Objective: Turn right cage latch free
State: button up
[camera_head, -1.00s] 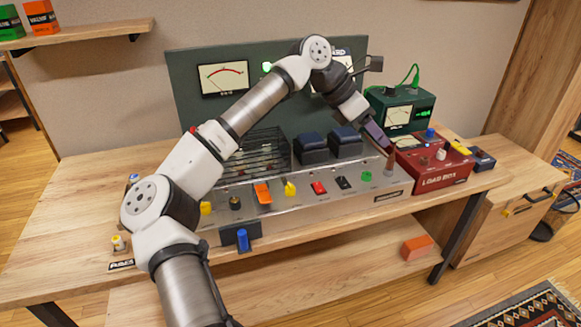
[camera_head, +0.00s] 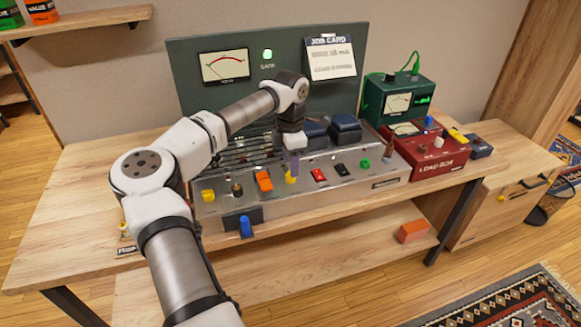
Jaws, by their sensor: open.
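The right cage latch (camera_head: 290,178) is a small yellow piece on the front of the metal amp chassis (camera_head: 335,190). A second yellow latch (camera_head: 208,195) is at the chassis's left end. The black wire cage (camera_head: 240,150) sits behind them, partly hidden by my arm. My gripper (camera_head: 291,170) points down at the right latch, its fingers at the latch's upper end. It is open. I cannot tell whether the fingers touch the latch or stand around it.
An orange switch (camera_head: 264,181) and a red switch (camera_head: 318,175) flank the right latch. Dark blue transformer blocks (camera_head: 345,128) stand close behind on the right. A red load box (camera_head: 432,155) and a green meter (camera_head: 398,98) are farther right.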

jog(key=shift+f, duration=1.8)
jog(key=c, duration=1)
jog(key=shift+o, duration=0.2)
